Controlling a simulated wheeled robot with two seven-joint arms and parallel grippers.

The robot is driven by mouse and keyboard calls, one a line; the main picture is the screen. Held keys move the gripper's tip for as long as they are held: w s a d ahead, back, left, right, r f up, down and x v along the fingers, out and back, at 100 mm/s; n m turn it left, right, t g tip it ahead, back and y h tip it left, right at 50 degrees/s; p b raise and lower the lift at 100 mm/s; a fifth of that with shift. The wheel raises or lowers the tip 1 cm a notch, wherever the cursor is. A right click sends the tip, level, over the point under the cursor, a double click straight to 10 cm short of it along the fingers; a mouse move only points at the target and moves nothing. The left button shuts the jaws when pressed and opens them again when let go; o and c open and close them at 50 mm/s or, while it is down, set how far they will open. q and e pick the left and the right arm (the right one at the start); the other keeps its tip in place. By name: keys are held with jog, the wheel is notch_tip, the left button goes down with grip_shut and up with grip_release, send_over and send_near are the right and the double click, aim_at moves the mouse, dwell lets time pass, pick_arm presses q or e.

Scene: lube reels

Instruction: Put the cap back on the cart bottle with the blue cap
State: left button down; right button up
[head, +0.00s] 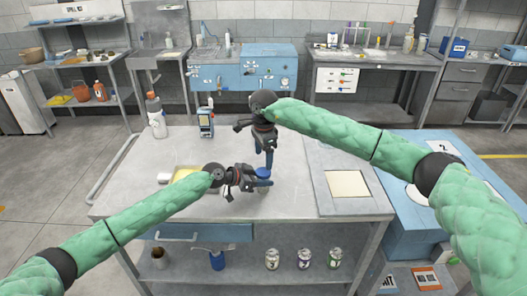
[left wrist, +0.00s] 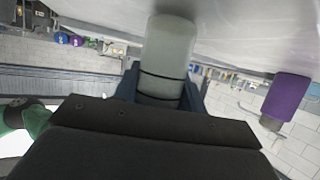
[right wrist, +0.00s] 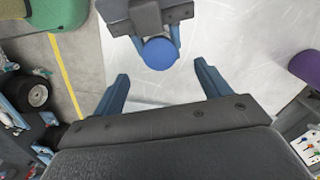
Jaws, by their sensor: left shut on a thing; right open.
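A pale grey-white bottle (left wrist: 170,45) stands on the cart top (head: 135,165) between the blue fingers of my left gripper (left wrist: 160,85), which is shut on it. A round blue cap (right wrist: 160,53) is at the bottle's top, seen from above; it also shows in the head view (head: 263,172). Whether the cap is fully seated cannot be told. My right gripper (right wrist: 161,78) is open and empty, pointing down just above the cap. The cap lies just beyond its fingertips.
A grey board with a cream pad (head: 347,184) lies at right. A purple object (left wrist: 286,95) stands beside the held bottle.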

aim_at(263, 171)
jog(key=shift+f, duration=3.05)
jog(key=c, duration=1)
jog(key=o, duration=1.1)
jog(key=shift+r, duration=2.3)
